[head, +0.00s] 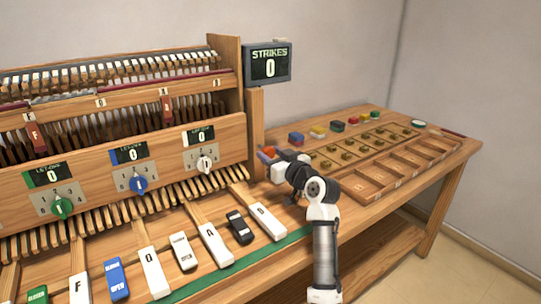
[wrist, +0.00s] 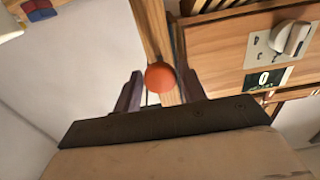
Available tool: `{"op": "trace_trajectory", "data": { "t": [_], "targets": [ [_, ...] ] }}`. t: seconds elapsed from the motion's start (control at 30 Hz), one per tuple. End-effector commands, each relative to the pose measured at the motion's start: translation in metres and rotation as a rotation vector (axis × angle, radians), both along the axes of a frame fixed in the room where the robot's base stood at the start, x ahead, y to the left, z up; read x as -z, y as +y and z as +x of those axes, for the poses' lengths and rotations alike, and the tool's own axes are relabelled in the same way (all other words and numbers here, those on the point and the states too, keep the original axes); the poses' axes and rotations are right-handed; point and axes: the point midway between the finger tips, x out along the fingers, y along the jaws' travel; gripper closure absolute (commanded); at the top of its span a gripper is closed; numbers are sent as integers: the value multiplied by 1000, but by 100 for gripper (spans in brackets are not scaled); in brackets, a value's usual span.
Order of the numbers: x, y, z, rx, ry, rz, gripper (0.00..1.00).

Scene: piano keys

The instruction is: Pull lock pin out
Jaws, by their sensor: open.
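A round orange knob (wrist: 160,77), which looks like the head of the lock pin, shows in the wrist view in front of a wooden post (wrist: 151,28). In the head view it is a small orange spot (head: 269,150) at the right end of the piano frame. My gripper (wrist: 159,90) is open, with one purple finger on each side of the knob. I cannot tell whether the fingers touch it. In the head view my gripper (head: 266,155) is at the post's foot, and the pin's shaft is hidden.
A "STRIKES 0" screen (head: 268,63) stands above the post. Large labelled keys (head: 215,243) lie in front of the piano frame, left of my arm. A bench (head: 395,185) to the right holds coloured blocks (head: 317,131) and a tray with compartments (head: 408,165).

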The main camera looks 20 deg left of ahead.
Motion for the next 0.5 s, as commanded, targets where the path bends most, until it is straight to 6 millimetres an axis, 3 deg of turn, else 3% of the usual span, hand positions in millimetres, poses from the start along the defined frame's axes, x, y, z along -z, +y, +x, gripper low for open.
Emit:
{"op": "trace_trajectory", "data": {
  "t": [0.5],
  "targets": [
    [2,-85,-65,4,-1,0,59]
  ]
}}
